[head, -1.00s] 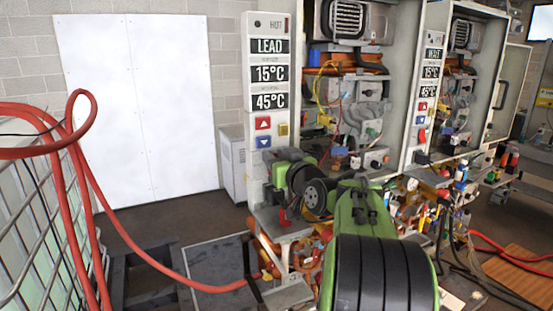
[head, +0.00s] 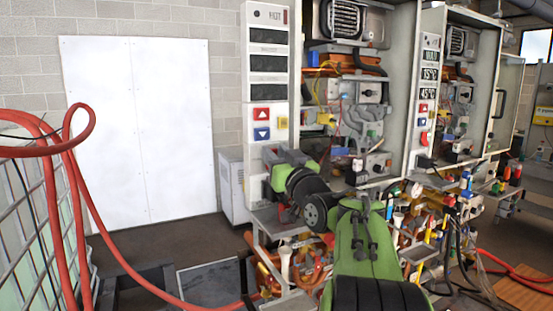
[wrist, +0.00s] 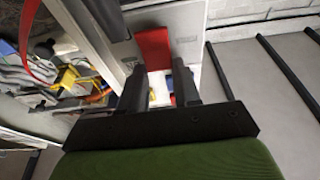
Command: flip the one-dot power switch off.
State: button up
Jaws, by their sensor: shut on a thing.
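The red power switch (wrist: 153,50) shows in the wrist view between the two dark fingertips of my gripper (wrist: 158,74), at the light panel's edge. The gripper is closed on it. In the head view my green and black arm hides the switch, below the control panel (head: 269,95) of the left heater. That panel's three displays (head: 268,64) are dark. No dot mark on the switch can be made out.
The right heater's panel (head: 429,75) still shows lit readings. Open heater cabinets with pipes and wires stand close to my arm. A red hose (head: 85,200) loops at the left beside a wire cage (head: 35,240). A white board (head: 140,130) leans on the wall.

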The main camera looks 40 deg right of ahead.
jog(key=o, duration=1.1)
jog(key=shift+c, duration=0.2)
jog(key=shift+s, duration=0.1)
jog(key=b+v, duration=0.4)
jog(key=v, duration=1.1)
jog(key=shift+s+a+b, duration=0.15)
jog(key=shift+s+b, duration=0.15)
jog(key=shift+b, duration=0.1)
jog(key=shift+f, duration=0.15)
